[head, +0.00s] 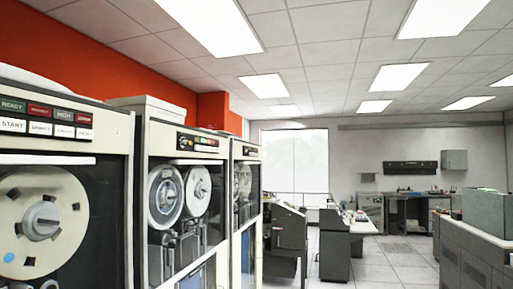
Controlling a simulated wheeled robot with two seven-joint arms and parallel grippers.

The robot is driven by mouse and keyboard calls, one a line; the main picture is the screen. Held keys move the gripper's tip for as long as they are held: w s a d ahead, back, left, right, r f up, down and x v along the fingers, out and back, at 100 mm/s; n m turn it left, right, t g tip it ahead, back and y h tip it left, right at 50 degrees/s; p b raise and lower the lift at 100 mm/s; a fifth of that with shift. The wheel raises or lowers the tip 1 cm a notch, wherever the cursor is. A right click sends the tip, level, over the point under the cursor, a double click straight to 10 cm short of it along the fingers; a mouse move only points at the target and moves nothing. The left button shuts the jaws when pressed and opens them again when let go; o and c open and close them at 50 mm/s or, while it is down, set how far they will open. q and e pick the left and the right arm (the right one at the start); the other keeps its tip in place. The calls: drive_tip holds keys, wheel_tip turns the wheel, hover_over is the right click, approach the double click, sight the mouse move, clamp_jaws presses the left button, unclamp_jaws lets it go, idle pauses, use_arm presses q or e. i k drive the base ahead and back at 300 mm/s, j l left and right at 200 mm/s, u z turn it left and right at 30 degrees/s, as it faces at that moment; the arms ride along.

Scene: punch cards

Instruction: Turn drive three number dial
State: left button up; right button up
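A row of tape drives runs along the left side. The nearest drive (114,205) shows one large cream reel (62,215) and lit buttons (46,119) on its top panel. The middle drive (224,225) shows two reels behind its front. The far drive (245,151) is seen at a steep angle, partly hidden by the middle one. A small mark that looks like a number is at the nearest drive's top right. I cannot tell which drive is number three, and no number dial can be made out. Neither of my grippers is in view.
Grey consoles (288,236) stand past the drives, with a desk (337,245) beside them. A long grey cabinet (480,256) stands at the right. The tiled floor (390,268) between them is clear. A bright window (293,160) is at the back.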

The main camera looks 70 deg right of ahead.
sight(182, 141)
drive_tip(key=l+z, duration=0.15)
drive_tip(key=z, duration=1.7)
